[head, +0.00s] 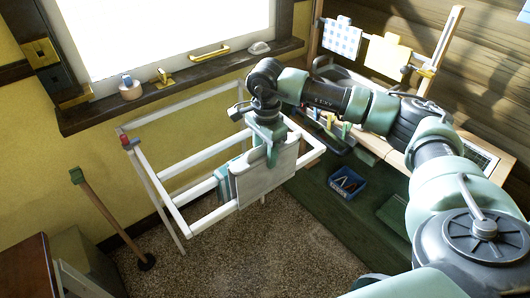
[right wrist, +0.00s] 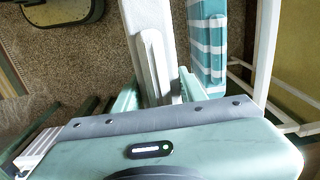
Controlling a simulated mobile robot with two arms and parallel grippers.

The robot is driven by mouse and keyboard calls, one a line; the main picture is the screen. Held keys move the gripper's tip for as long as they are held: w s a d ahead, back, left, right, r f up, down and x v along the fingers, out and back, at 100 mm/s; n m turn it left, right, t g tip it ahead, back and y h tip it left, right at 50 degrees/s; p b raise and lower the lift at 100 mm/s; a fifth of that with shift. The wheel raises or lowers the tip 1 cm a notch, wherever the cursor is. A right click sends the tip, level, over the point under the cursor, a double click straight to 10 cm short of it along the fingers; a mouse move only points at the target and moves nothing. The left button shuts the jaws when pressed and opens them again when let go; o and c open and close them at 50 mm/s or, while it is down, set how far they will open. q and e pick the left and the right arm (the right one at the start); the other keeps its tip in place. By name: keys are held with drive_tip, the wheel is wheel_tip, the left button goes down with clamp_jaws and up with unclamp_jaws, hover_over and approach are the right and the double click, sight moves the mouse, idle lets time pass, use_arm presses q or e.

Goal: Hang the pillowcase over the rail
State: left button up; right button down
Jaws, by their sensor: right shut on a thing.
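The pillowcase (head: 262,182) is a flat off-white cloth, draped at the front rail of the white drying rack (head: 205,217). In the right wrist view the off-white cloth (right wrist: 153,62) lies along the white rail between the fingers. My right gripper (head: 271,157) comes down from above and is shut on the pillowcase at the rail; its fingers also show in the right wrist view (right wrist: 158,92). The cloth's far side is mostly hidden. My left gripper is in neither view.
A teal-and-white striped cloth (head: 222,184) hangs on the rack just left of the pillowcase; it also shows in the right wrist view (right wrist: 208,45). A window sill (head: 190,90) runs behind. A blue bin (head: 346,184) stands to the right on a green surface.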

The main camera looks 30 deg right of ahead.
drive_tip(key=shift+f+b, duration=1.9)
drive_tip(key=shift+f, duration=0.8)
drive_tip(key=shift+f+b, duration=3)
drive_tip(key=shift+f, duration=0.7)
drive_tip(key=c, duration=0.7)
unclamp_jaws()
drive_tip(key=shift+r, duration=0.15)
